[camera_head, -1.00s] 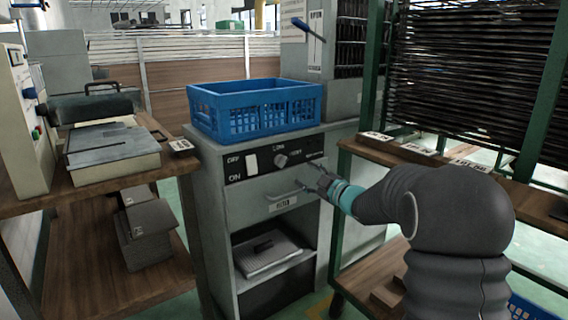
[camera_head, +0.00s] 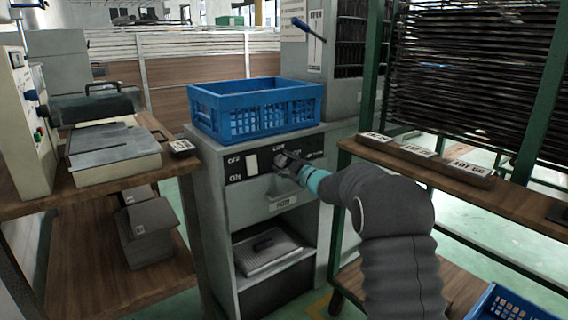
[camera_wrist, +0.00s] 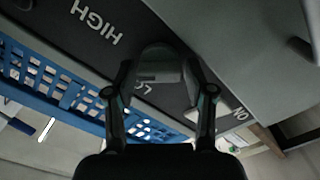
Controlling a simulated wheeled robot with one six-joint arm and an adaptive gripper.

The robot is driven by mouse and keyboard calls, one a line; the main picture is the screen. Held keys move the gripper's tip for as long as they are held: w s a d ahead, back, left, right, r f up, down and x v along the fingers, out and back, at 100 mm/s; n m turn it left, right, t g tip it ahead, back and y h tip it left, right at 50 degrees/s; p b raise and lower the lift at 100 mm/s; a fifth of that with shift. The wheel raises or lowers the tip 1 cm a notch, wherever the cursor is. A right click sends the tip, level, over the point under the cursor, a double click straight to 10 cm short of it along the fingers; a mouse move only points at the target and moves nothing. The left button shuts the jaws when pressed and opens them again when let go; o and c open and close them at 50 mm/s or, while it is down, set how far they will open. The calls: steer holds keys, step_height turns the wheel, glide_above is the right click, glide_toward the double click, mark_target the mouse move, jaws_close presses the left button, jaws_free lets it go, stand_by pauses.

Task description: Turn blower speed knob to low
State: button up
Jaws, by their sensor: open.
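The blower speed knob (camera_wrist: 160,66) is a grey round knob with a raised grip bar, on the dark control panel (camera_head: 236,168) of the grey cabinet. In the wrist view it lies between the fingers of my open gripper (camera_wrist: 160,80), one finger on each side. Whether the fingers touch it is unclear. HIGH is printed to its upper left, and a partly covered label starting LO lies just below it. In the head view my gripper (camera_head: 287,162) is at the panel and mostly hides the knob.
A blue crate (camera_head: 205,112) sits on the cabinet just above the panel. A white switch (camera_head: 251,162) with OFF and ON labels is left of the knob. A drawer handle (camera_head: 283,190) projects below. A green-framed rack (camera_head: 545,95) stands at the right.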

steer(key=c, duration=0.9)
steer(key=shift+o, duration=0.2)
steer(key=shift+f+n+b, duration=0.15)
steer(key=shift+n+b, duration=0.15)
steer(key=shift+b, duration=0.2)
steer(key=n+b, duration=0.1)
steer(key=b, duration=0.1)
steer(key=n+b, duration=0.1)
steer(key=shift+f+n+b, duration=0.2)
steer(key=shift+n+b, duration=0.1)
steer(key=shift+b, duration=0.1)
steer(key=n+b, duration=0.3)
steer(key=shift+n+b, duration=0.4)
steer(key=shift+r+n+b, duration=0.1)
steer(key=shift+n+b, duration=0.6)
steer(key=shift+n, duration=0.2)
